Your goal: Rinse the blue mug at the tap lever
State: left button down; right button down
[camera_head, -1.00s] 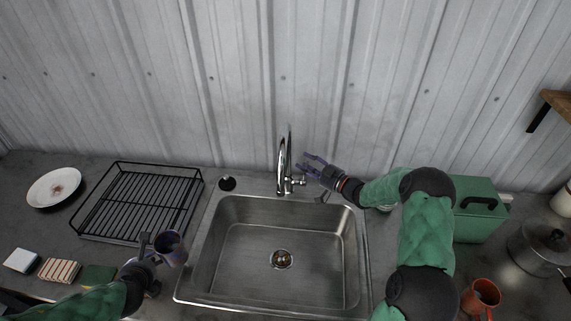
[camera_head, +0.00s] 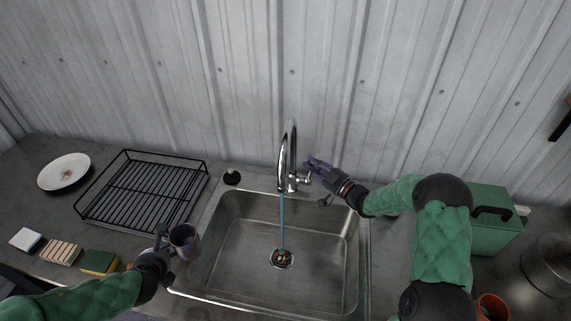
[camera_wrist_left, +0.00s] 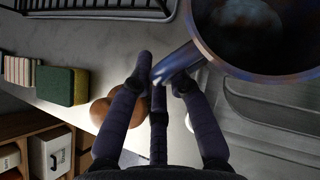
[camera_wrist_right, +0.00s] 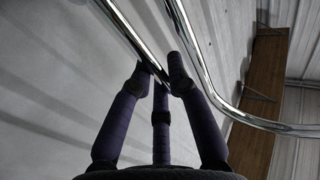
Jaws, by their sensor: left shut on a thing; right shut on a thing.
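The blue mug (camera_head: 185,239) is held upright over the counter at the sink's left rim. My left gripper (camera_head: 164,243) is shut on its handle, which the left wrist view shows between the fingertips (camera_wrist_left: 164,82). The mug's open mouth (camera_wrist_left: 257,38) shows a pale patch inside. The chrome tap (camera_head: 286,158) stands behind the sink, and a blue water stream (camera_head: 281,222) falls from it to the drain. My right gripper (camera_head: 309,168) is at the tap's right side, shut on the tap lever (camera_wrist_right: 137,44); its fingers partly hide the lever.
The steel sink basin (camera_head: 240,255) is empty apart from the stream. A black dish rack (camera_head: 112,222), a white plate (camera_head: 64,172) and sponges (camera_head: 99,262) are on the left. A green box (camera_head: 492,235) and an orange mug (camera_head: 491,308) are on the right.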

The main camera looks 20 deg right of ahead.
jog(key=c, duration=1.2)
grip_release()
jog(key=v, duration=1.2)
jog(key=shift+f, duration=0.1)
